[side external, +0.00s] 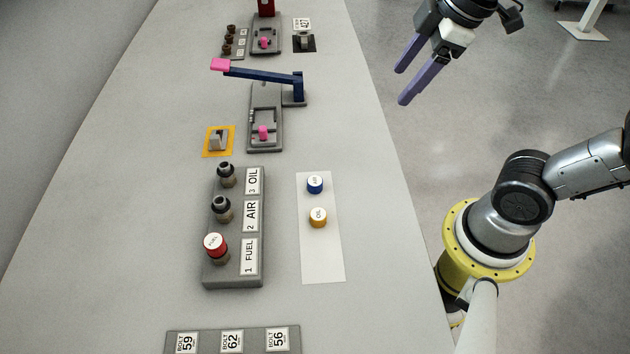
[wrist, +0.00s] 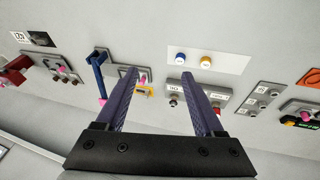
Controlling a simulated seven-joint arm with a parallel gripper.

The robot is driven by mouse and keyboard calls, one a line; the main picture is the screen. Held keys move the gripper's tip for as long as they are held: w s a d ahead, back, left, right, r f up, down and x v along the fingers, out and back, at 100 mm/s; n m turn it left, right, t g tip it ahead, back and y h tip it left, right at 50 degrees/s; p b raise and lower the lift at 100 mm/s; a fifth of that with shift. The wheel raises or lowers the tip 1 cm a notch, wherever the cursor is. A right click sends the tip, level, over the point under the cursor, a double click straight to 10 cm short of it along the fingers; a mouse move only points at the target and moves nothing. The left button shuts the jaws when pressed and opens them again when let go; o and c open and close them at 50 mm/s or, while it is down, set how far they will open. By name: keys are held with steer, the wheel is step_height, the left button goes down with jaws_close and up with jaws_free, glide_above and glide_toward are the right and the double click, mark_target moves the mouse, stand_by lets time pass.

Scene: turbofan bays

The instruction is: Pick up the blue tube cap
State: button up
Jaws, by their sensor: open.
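The blue tube cap (side external: 315,184), with a white labelled top, sits on a white mat (side external: 322,258). It also shows in the wrist view (wrist: 180,57). The yellow-orange cap marked OIL (side external: 318,217) sits beside it, apart. The grey tube block (side external: 234,274) stands to the left, with tubes labelled FUEL, AIR and OIL. A red cap (side external: 215,243) is on the FUEL tube; the AIR tube (side external: 222,210) and OIL tube (side external: 227,176) are uncapped. My gripper (side external: 403,86) is open and empty, high at the upper right, well away from the blue cap.
A blue lever with a pink end (side external: 262,75) reaches over the bench behind the caps. A toggle switch on an orange plate (side external: 218,140) stands left of a grey latch unit (side external: 265,130). A bolt-label block (side external: 232,342) is at the front. The bench right of the mat is clear.

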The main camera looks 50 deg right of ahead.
steer(key=w+a+f+n+g, duration=0.25)
steer(key=w+a+n, duration=0.25)
steer(key=w, duration=0.3)
steer(key=n+g, duration=0.2)
glide_above(315, 181)
step_height(315, 181, down, 7)
step_height(315, 181, down, 8)
steer(key=shift+s+d+f, duration=0.1)
steer(key=shift+f, duration=2.7)
jaws_close()
